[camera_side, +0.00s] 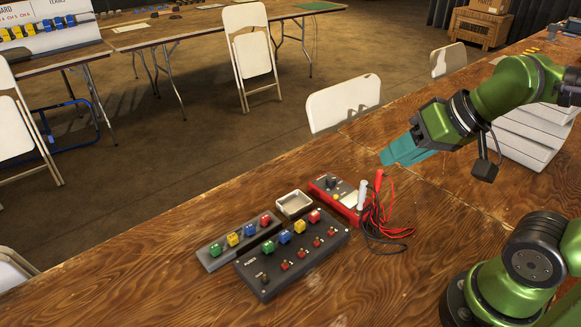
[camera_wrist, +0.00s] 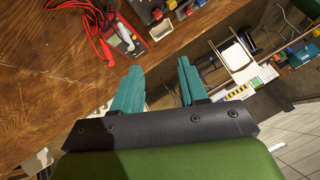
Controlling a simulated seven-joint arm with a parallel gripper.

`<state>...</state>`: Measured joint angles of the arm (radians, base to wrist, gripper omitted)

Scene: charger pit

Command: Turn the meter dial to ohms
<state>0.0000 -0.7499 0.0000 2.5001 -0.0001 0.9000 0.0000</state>
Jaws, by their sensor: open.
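The red multimeter (camera_side: 340,196) lies on the wooden table, with a dark round dial (camera_side: 333,182) on its face. The dial's pointer is too small to read. Red and black test leads (camera_side: 382,218) are bunched at its right end. My gripper (camera_side: 388,158), with teal fingers, is above and to the right of the meter, apart from it. In the wrist view the fingers (camera_wrist: 158,82) are spread and empty. There the meter (camera_wrist: 121,37) shows at the top, left of and beyond the fingertips.
A dark box (camera_side: 290,258) with coloured blocks and red switches, a grey strip (camera_side: 238,243) with several coloured blocks, and a small metal tray (camera_side: 293,204) stand left of the meter. A white folding chair (camera_side: 343,103) stands at the table's far edge. The table front is clear.

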